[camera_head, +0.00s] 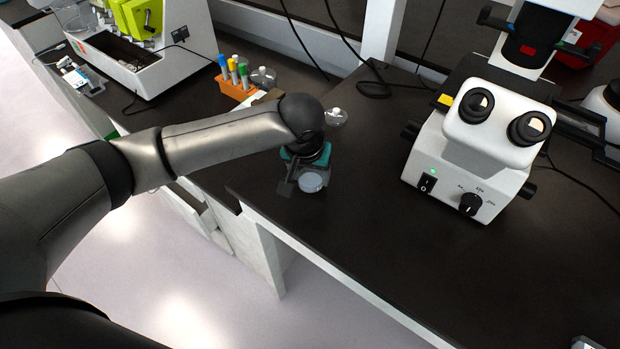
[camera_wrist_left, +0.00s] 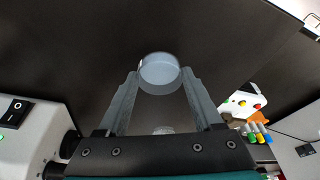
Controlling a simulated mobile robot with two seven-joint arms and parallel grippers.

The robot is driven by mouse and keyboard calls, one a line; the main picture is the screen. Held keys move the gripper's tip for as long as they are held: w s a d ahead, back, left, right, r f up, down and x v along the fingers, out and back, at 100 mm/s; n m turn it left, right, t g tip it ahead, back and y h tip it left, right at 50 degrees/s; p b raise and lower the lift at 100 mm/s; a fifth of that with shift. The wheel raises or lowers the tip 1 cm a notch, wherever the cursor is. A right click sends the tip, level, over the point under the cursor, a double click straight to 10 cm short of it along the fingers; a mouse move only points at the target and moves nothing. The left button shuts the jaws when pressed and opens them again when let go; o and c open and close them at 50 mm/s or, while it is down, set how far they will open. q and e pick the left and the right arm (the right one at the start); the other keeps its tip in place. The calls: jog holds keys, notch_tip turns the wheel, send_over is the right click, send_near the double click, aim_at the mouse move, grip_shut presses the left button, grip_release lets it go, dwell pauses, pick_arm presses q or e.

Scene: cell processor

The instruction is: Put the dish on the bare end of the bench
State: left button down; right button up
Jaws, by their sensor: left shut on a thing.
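The dish (camera_head: 311,182) is a small round, clear, pale-blue dish. It is at the tips of my left gripper (camera_head: 303,179), over the dark bench top (camera_head: 340,235) near its front left corner. In the left wrist view the dish (camera_wrist_left: 160,70) sits between the two grey fingertips (camera_wrist_left: 160,76), which are shut on it. Dark bench surface lies behind it. I cannot tell whether the dish touches the bench or hangs just above it. My right gripper is not in view.
A white microscope (camera_head: 478,140) stands to the right of the dish. An orange rack (camera_head: 237,87) with coloured tubes and clear flasks (camera_head: 335,117) stand behind my left arm. A white machine (camera_head: 150,60) is at the back left. The bench front right of the dish is clear.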

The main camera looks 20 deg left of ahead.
pick_arm(q)
jog(key=shift+f, duration=0.65)
jog(key=shift+f, duration=0.2)
jog(key=shift+c, duration=0.2)
grip_release()
jog(key=shift+r, duration=0.15)
jog(key=p+v, duration=0.2)
jog(key=v, duration=1)
